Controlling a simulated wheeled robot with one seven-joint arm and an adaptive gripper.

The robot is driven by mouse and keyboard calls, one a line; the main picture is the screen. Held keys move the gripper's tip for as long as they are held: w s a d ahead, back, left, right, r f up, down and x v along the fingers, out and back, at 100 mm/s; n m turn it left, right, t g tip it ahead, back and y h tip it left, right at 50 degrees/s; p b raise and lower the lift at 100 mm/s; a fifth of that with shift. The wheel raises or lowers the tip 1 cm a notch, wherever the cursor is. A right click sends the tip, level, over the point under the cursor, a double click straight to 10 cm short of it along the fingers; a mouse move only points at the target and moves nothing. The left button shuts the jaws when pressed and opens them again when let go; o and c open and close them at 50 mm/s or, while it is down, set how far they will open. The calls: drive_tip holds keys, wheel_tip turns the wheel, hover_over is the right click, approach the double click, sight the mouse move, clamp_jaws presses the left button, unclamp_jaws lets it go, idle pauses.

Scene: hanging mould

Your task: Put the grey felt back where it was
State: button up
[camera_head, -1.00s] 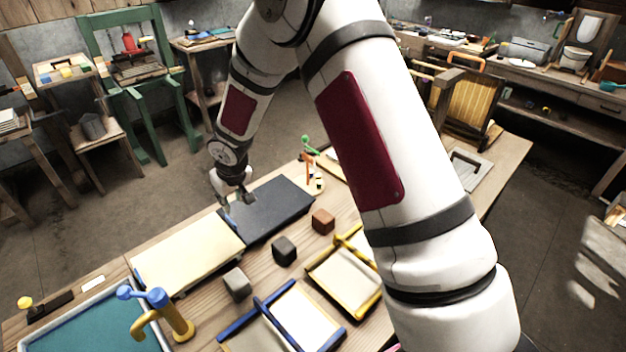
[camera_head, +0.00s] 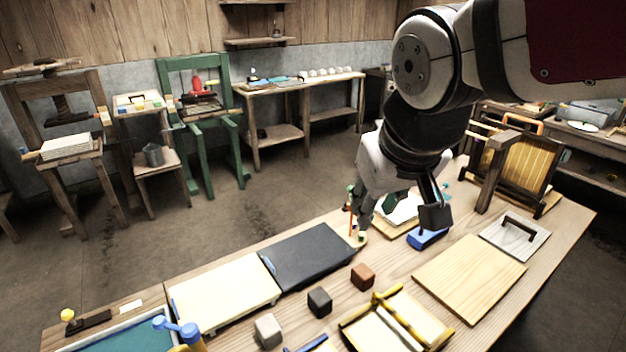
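A flat dark grey sheet (camera_head: 308,254), which may be the grey felt, lies on the wooden table right of a cream board (camera_head: 222,292). I cannot tell for sure that it is felt. My gripper (camera_head: 400,222) hangs over the table, to the right of and above the dark sheet. Its two fingers are spread apart and it looks open. A white sheet (camera_head: 402,208) and a blue block (camera_head: 428,238) are below it, partly hidden by the fingers. I see no felt between the fingers.
Small black (camera_head: 319,301), brown (camera_head: 362,276) and grey (camera_head: 268,330) cubes stand in front. A yellow-edged frame (camera_head: 398,325), a bare wooden board (camera_head: 468,278) and a grey float with a handle (camera_head: 514,236) lie to the right. A wooden frame with yellow slats (camera_head: 518,170) stands behind.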

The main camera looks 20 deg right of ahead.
drive_tip(key=s+y, duration=0.1)
drive_tip(key=s, duration=0.7)
drive_tip(key=shift+a, duration=0.3)
drive_tip(key=shift+r, duration=0.1)
idle(0.6)
